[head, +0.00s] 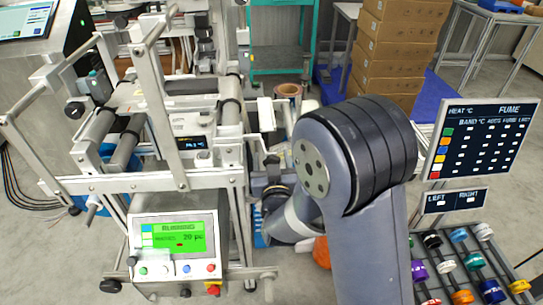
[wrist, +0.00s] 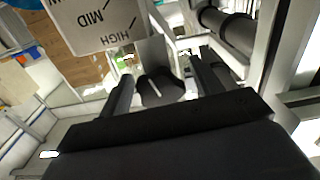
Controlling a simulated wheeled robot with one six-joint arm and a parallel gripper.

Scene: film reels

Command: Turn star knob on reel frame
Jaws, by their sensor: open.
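A dark knob with a white pointer line (wrist: 160,90), apparently the star knob, shows in the middle of the wrist view. My gripper (wrist: 160,72) is open, with one dark finger on each side of the knob. I cannot tell whether either finger touches it. A white label plate (wrist: 95,20) reading MID and HIGH is beyond the knob, at the upper left. In the head view the metal reel frame (head: 165,183) with its rollers stands at left. My arm covers its right side, and the knob and fingertips are hidden there.
A control box with a green screen (head: 178,240) is at the front of the frame. A rack of coloured rolls (head: 462,265) and a dark information board (head: 483,140) are at right. Stacked cartons (head: 400,45) stand behind. Frame bars (wrist: 280,60) are close on the gripper's right.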

